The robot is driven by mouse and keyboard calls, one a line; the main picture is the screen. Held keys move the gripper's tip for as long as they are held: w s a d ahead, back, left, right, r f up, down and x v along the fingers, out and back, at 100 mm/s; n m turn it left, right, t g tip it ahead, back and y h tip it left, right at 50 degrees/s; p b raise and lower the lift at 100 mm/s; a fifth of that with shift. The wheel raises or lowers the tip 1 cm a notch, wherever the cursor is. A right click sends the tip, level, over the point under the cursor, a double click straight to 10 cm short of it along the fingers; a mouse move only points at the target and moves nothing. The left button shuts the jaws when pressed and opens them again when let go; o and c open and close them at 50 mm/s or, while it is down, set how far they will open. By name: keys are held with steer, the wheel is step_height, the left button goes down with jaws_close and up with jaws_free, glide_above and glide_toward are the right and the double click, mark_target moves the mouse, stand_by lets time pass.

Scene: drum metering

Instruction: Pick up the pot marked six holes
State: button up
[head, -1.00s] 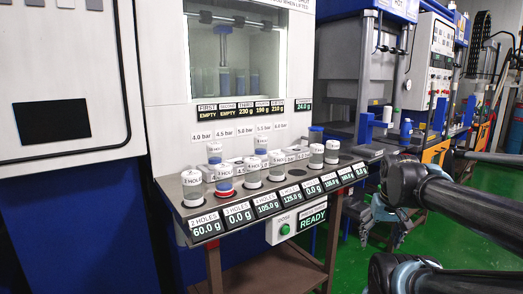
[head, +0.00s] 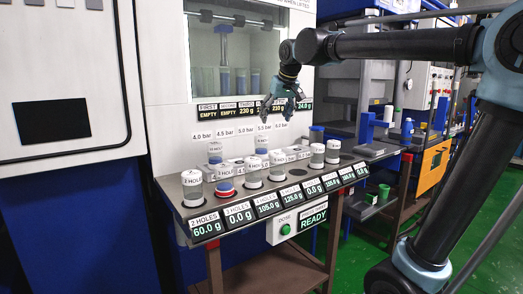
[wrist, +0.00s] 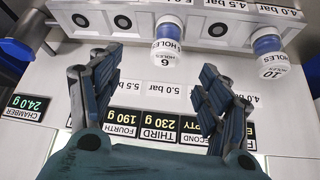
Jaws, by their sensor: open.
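The pot marked six holes (wrist: 165,55) shows at the upper middle of the wrist view, with a white lidded end and a blue body. It seems to be the blue-and-white pot (head: 261,145) in the back row in the head view, where its mark is too small to read. My gripper (head: 283,108) is open and empty, above and slightly right of that pot, in front of the machine face. In the wrist view the two fingers (wrist: 158,88) are spread wide, and the pot lies beyond their tips, apart from them.
A similar pot marked ten holes (wrist: 272,60) stands to the right in the wrist view. Several pots stand along the front shelf (head: 188,226), above weight displays (head: 267,204). White pressure blocks (wrist: 115,22) flank the pot. The machine face (wrist: 175,90) lies close behind the fingers.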

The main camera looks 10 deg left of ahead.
mark_target(264, 137)
steer(key=x, duration=0.4)
steer(key=a+x, duration=0.1)
steer(key=x, duration=0.6)
steer(key=shift+w+a, duration=0.2)
steer(key=shift+a, duration=0.3)
steer(key=shift+s+x, duration=0.2)
steer(key=shift+x, duration=2.6)
steer(key=shift+f, duration=0.1)
steer(key=shift+c, duration=0.6)
steer(key=c, duration=1.3)
